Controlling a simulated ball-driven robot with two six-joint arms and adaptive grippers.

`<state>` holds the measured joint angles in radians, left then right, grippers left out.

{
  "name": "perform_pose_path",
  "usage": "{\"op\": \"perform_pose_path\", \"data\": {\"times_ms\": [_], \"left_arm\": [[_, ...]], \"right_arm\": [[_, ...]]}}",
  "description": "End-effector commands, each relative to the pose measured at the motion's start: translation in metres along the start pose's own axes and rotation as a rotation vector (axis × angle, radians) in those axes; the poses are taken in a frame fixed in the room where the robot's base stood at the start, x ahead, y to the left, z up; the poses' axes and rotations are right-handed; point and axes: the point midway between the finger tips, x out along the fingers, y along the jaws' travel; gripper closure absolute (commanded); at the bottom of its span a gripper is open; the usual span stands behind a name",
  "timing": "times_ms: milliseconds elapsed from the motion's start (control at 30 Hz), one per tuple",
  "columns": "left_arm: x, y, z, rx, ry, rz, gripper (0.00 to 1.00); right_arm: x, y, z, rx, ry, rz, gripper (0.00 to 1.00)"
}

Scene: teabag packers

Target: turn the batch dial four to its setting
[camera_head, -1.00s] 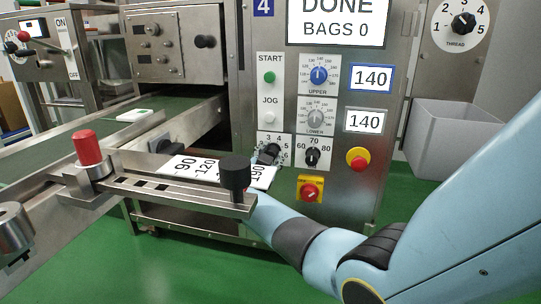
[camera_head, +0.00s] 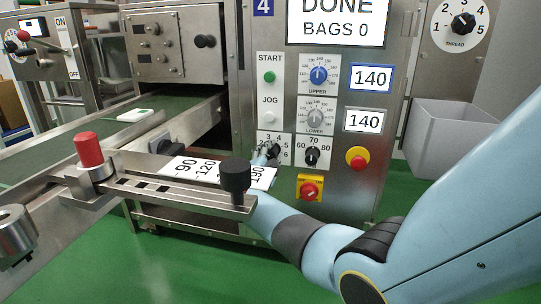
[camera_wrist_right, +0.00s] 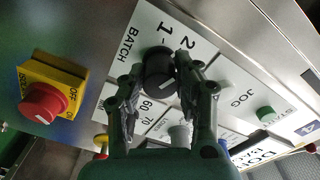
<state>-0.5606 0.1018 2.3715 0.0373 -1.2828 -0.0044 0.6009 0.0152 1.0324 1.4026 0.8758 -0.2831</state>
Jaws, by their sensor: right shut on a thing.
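The batch dial is a black knob on a white plate on the front of machine 4; it shows in the head view (camera_head: 276,149) and in the right wrist view (camera_wrist_right: 158,66). Numbers around it are partly covered. My left gripper is not in view.
Close by are the 60-70-80 selector (camera_head: 312,156), the red-on-yellow switch (camera_head: 310,190), the red stop button (camera_head: 357,158) and the START button (camera_head: 269,77). A steel rail with a black knob (camera_head: 235,175) stands in front of the panel.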

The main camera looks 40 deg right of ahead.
Motion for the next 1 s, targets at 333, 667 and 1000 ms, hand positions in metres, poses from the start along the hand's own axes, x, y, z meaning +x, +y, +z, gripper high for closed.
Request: {"op": "perform_pose_path", "data": {"times_ms": [333, 667, 1000], "left_arm": [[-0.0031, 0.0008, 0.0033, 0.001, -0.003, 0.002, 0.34], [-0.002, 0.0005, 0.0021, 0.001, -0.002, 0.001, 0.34], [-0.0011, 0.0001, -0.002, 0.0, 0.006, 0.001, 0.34]], "right_arm": [[-0.0007, 0.0016, 0.0006, 0.041, -0.001, 0.002, 1.0], [-0.0008, 0.0017, 0.0006, 0.04, -0.002, 0.002, 0.6], [-0.0006, 0.0007, 0.0002, 0.04, -0.001, 0.001, 0.46]]}}
